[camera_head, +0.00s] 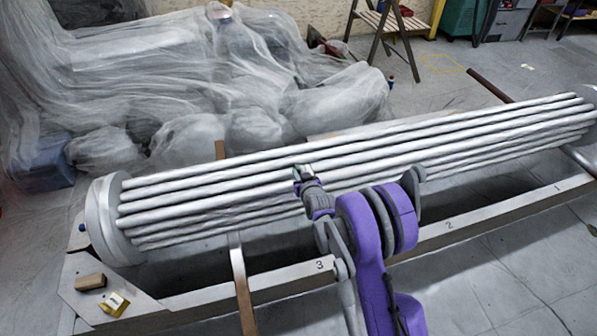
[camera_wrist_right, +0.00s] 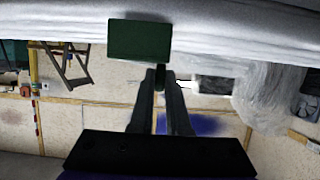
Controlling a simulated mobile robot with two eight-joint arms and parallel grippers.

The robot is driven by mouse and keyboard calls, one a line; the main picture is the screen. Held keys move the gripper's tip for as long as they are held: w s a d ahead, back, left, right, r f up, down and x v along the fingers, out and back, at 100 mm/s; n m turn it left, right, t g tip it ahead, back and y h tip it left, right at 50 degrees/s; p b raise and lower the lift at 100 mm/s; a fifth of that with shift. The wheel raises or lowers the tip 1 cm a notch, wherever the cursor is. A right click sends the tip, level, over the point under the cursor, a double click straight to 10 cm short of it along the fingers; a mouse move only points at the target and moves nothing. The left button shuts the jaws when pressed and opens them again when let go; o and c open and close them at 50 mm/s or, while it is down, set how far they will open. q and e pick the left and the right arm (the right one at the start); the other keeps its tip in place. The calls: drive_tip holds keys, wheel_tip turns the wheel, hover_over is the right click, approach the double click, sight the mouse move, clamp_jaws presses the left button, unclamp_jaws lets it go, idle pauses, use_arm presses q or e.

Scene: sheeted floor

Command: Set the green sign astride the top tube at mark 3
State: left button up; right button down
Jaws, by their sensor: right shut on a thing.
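The green sign (camera_wrist_right: 140,40) is a dark green rectangular plate in the right wrist view, with a narrow green part between my fingers. My right gripper (camera_wrist_right: 160,112) is shut on that part. In the head view my right gripper (camera_head: 303,174) is over the bundle of silvery tubes, and only a small bit of the sign shows there. The top tube (camera_head: 420,127) runs along the upper back of the bundle. Mark 3 (camera_head: 319,265) is on the front rail, below and right of the gripper. I cannot tell whether the sign touches a tube. My left gripper is not in view.
The rail (camera_head: 280,283) also bears mark 2 (camera_head: 449,225) and mark 1 (camera_head: 557,187). A wooden block (camera_head: 90,282) and a yellow piece (camera_head: 114,304) lie on the left end plate. Sheeted clutter (camera_head: 150,70) stands behind the bundle. A wooden trestle (camera_head: 390,30) stands farther back.

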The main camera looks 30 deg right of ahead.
drive_tip(key=shift+f+b, duration=1)
drive_tip(key=shift+f, duration=0.75)
drive_tip(key=c, duration=0.8)
unclamp_jaws()
drive_tip(key=p+v, duration=0.2)
drive_tip(key=v, duration=0.9)
drive_tip(key=shift+f, duration=0.1)
drive_tip(key=shift+a, duration=0.1)
